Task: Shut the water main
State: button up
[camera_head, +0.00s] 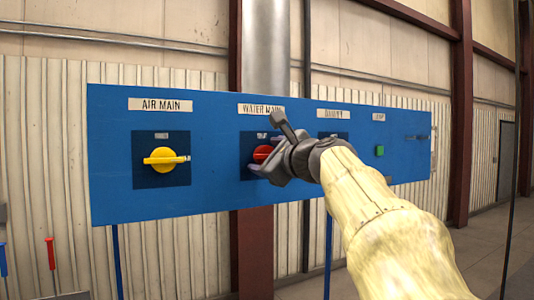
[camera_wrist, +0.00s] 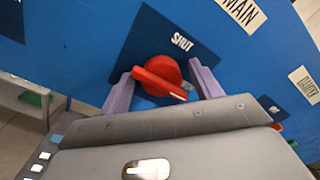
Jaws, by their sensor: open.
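The water main knob (camera_head: 262,154) is red and sits on a dark blue square plate under a "WATER MAIN" label on the blue panel. It also shows in the wrist view (camera_wrist: 157,72), with its raised bar pointing to the lower right and the word "SHUT" on the plate above it. My gripper (camera_head: 264,171) is at this knob and hides part of it in the head view. In the wrist view its two purple fingers (camera_wrist: 162,86) are open, one on each side of the knob. I cannot tell whether they touch it.
A yellow knob (camera_head: 161,159) under "AIR MAIN" is on the left of the panel (camera_head: 215,185). To the right are another label (camera_head: 333,114), its plate partly hidden by my arm, and a green button (camera_head: 379,151). Red (camera_head: 50,253) and blue (camera_head: 3,259) levers stand at lower left.

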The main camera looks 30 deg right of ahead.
jog(key=c, duration=1)
jog(key=shift+f+n+b, duration=0.15)
jog(key=shift+n+b, duration=0.3)
jog(key=shift+n, duration=0.05)
jog(key=n+b, duration=0.2)
jog(key=shift+f+n, duration=0.1)
jog(key=shift+n, duration=0.3)
jog(key=n+b, duration=0.2)
jog(key=n, duration=0.3)
jog(key=shift+f+b, duration=0.15)
jog(key=shift+b, duration=0.25)
jog(key=n+b, duration=0.2)
jog(key=n, duration=0.2)
jog(key=shift+n, duration=0.4)
jog(key=n+b, duration=0.1)
jog(key=n, duration=0.3)
jog(key=shift+f, duration=0.1)
jog(key=shift+n, duration=0.3)
